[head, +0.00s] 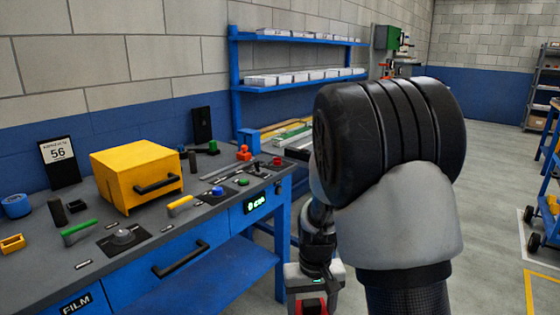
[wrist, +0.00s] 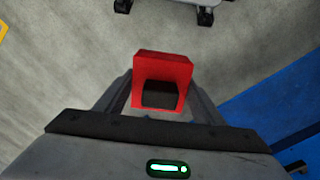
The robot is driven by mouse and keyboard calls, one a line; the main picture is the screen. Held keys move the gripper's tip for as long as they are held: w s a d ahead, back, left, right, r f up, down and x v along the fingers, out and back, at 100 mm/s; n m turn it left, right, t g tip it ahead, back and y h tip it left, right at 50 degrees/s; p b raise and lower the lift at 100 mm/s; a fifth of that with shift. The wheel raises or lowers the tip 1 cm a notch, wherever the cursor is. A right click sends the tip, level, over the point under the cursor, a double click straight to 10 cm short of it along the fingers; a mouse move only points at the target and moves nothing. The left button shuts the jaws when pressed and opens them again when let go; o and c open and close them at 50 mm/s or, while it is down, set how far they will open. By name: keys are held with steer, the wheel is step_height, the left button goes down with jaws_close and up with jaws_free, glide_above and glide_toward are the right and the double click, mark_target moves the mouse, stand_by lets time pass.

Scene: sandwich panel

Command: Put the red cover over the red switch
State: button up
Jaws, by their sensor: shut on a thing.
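A red cover (wrist: 163,66) with a dark opening is held between the two fingers of my gripper (wrist: 162,92) in the wrist view. In the head view my gripper (head: 314,292) hangs low in front of the workbench's right end, off the benchtop; a red part of the cover (head: 312,306) shows at the bottom edge. A small red knob, seemingly the red switch (head: 277,161), sits on the benchtop near its right end, up and left of the gripper and well apart from it. My arm does not hide it.
The blue workbench (head: 212,218) has a yellow box (head: 137,172) with a black handle, a blue button (head: 217,191), a green button (head: 243,182), yellow and green levers, and an orange-red object (head: 243,153). Floor lies below the gripper.

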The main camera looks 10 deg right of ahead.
stand_by(0.4)
steer(key=s+r+p, duration=0.3)
steer(key=r+p, duration=1)
steer(key=p, duration=1.5)
steer(key=shift+s+r+p, duration=0.25)
steer(key=shift+r+p, duration=0.05)
steer(key=shift+r, duration=0.05)
